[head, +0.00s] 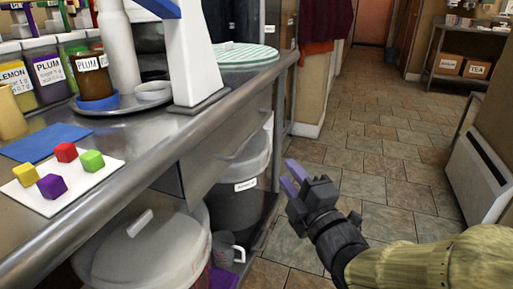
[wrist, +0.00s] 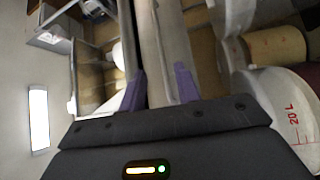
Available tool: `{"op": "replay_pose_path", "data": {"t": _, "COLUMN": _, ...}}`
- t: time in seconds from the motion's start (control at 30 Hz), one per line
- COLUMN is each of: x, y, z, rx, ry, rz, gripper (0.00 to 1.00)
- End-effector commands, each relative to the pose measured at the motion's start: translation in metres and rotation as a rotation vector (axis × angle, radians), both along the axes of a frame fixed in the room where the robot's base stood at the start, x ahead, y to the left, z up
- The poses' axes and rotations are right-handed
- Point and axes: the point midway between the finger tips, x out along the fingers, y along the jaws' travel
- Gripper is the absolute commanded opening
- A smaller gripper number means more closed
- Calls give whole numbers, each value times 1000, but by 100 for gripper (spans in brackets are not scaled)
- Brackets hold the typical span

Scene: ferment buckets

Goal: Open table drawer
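The steel table (head: 165,125) runs along the left of the head view. Below its rounded edge is a grey drawer front (head: 228,140); I cannot make out a handle or tell clearly whether it is shut. My gripper (head: 293,174) is beside the table, over the tiled floor, to the right of the drawer front. Its two purple fingers are apart with nothing visible held between them. In the wrist view my gripper (wrist: 160,90) shows the fingers spread, with a long grey metal strip seen beyond the gap. It appears apart from the table.
Under the table stand a grey lidded bucket (head: 240,185), a large pale-lidded bucket (head: 150,250) and a grey mug (head: 227,248). Jars, a white stand and coloured cubes (head: 65,152) are on top. A white heater (head: 480,175) is at right. Tiled floor (head: 375,150) is clear ahead.

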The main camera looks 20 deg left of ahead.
Motion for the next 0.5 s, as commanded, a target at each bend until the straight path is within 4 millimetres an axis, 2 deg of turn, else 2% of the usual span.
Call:
{"op": "replay_pose_path", "data": {"t": 0.37, "x": 0, "y": 1, "z": 1, "rx": 0, "ry": -5, "rz": 2, "gripper": 32}}
{"op": "replay_pose_path", "data": {"t": 0.5, "x": 6, "y": 5, "z": 3, "rx": 0, "ry": -5, "rz": 2, "gripper": 32}}
